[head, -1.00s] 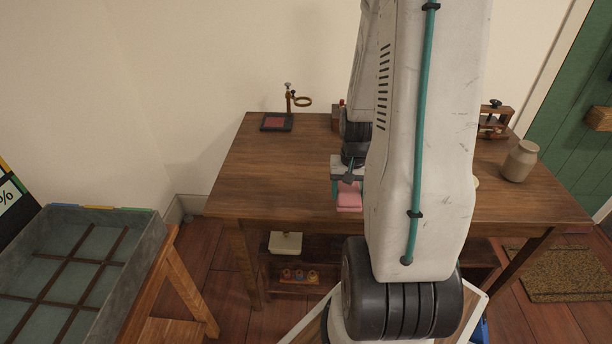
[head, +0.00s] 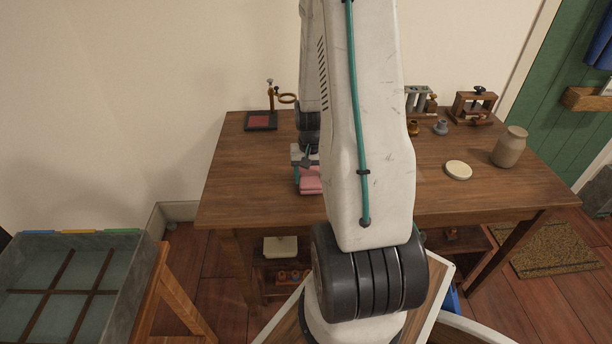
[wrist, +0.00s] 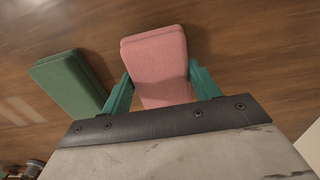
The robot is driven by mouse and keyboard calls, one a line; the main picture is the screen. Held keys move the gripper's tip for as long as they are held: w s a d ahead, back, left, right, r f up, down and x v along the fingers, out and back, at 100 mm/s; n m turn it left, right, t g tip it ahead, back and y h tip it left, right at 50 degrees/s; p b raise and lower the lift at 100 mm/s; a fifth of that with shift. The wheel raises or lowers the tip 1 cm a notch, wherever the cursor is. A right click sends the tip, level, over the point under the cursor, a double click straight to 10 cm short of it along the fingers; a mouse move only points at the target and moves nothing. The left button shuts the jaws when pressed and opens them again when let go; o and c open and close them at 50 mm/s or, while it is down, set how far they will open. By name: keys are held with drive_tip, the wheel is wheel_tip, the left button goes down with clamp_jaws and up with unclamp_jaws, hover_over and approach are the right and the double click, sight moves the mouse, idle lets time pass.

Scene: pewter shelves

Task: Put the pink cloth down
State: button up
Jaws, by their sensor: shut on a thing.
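The pink cloth (wrist: 155,60) is a folded, thick pad. In the wrist view it sits between the two teal fingers of my gripper (wrist: 158,88), which is shut on it. In the head view the pink cloth (head: 311,180) shows at my gripper (head: 306,172), over the front left part of the wooden table (head: 250,190). My arm hides part of both. I cannot tell whether the cloth touches the table top. A green folded cloth (wrist: 70,87) lies just left of my gripper in the wrist view.
A stand with a ring (head: 272,105) is at the table's back left. A cream disc (head: 458,170), a beige jar (head: 510,147) and a wooden clamp (head: 473,107) are on the right. A grey divided tray (head: 138,285) stands at lower left.

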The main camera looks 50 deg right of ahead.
sight(310, 176)
drive_tip(key=shift+f, duration=0.3)
drive_tip(key=shift+f, duration=0.15)
drive_tip(key=o, duration=1.1)
wheel_tip(310, 176, up, 12)
drive_tip(key=w+a+r+n, duration=0.2)
drive_tip(key=a+r+n, duration=0.1)
drive_tip(key=a+r, duration=0.55)
drive_tip(key=s+a+r+n, duration=0.2)
drive_tip(key=s+a+r, duration=0.1)
drive_tip(key=a, duration=0.4)
drive_tip(key=s+a+r+n, duration=0.2)
drive_tip(key=s+a+r, duration=0.2)
drive_tip(key=s+a, duration=0.2)
drive_tip(key=s+a+r+n+t, duration=0.1)
drive_tip(key=s+a+r+n, duration=0.2)
drive_tip(key=a, duration=0.5)
drive_tip(key=shift+s+a+r, duration=0.15)
drive_tip(key=shift+s+r, duration=0.1)
drive_tip(key=shift+s, duration=0.35)
drive_tip(key=shift+s+a+r, duration=0.15)
drive_tip(key=shift+s+r, duration=0.05)
drive_tip(key=shift+s, duration=0.4)
